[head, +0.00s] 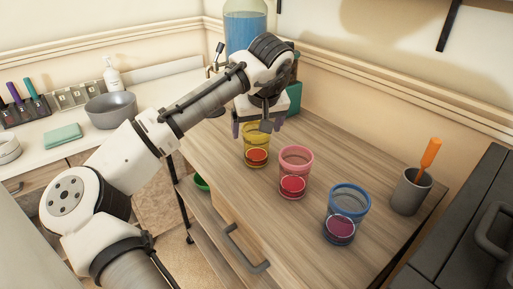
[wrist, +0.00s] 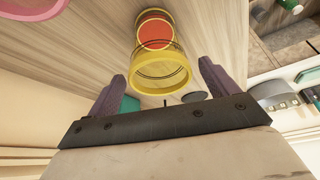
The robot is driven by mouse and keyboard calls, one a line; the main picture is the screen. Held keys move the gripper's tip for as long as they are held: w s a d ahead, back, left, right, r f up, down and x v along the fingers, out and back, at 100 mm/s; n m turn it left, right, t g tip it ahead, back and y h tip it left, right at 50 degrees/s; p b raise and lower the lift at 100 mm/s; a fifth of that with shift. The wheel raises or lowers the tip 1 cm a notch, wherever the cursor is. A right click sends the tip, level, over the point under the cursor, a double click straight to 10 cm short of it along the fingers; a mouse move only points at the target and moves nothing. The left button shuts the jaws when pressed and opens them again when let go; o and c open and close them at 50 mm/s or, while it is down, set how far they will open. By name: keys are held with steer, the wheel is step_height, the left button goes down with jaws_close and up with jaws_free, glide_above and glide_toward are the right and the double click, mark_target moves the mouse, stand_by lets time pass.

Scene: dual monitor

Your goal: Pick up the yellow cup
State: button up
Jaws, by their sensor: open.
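My gripper (head: 261,128) is above and just behind the cup in the head view, fingers spread apart. In the wrist view my gripper (wrist: 163,78) is open and empty. The fingers do not appear to touch the cup. Part of the cup's back rim is hidden by my gripper in the head view.
A pink cup (head: 296,162) stands close to the right of the yellow one, and a blue cup (head: 348,203) farther right. A grey holder (head: 409,193) with an orange-handled tool stands near the wall. A large blue-filled container (head: 245,32) is behind my arm. The cabinet's front left area is clear.

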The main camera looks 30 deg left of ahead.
steer(key=c, duration=1.4)
steer(key=shift+r, duration=0.1)
